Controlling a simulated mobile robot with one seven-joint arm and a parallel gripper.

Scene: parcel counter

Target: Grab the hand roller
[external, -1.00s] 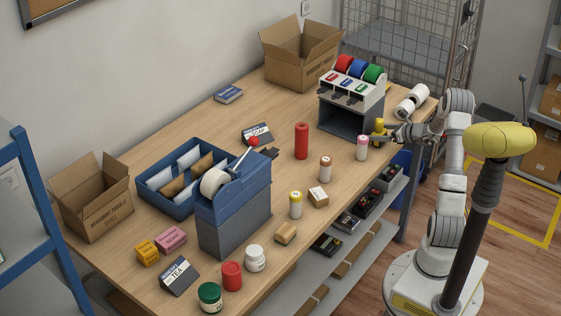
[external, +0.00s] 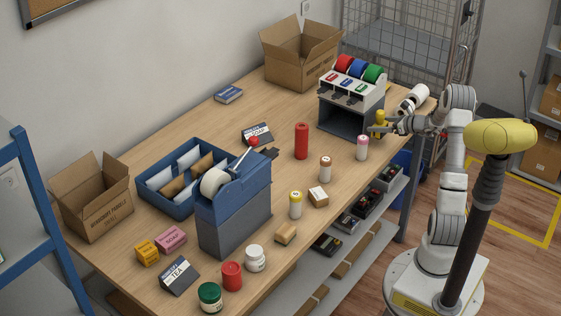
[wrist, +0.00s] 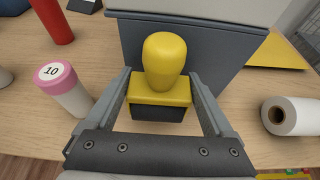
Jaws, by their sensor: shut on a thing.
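The hand roller (wrist: 163,62) has a rounded yellow knob on a yellow block with a dark lower part; its underside is hidden. In the external view, the hand roller (external: 380,117) is at the right end of the counter, in front of the grey tape dispenser. My gripper (wrist: 160,92) is shut on its block, one finger on each side, with the knob standing up between them. In the external view my gripper (external: 389,128) reaches in from the right. The roller appears slightly above the counter.
The dispenser (external: 350,105) with red, blue and green rolls stands close behind the roller. A pink-topped cylinder (wrist: 63,88) is on the left and a white paper roll (wrist: 292,116) on the right. A red cylinder (external: 301,140) stands farther left. Bare counter lies between them.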

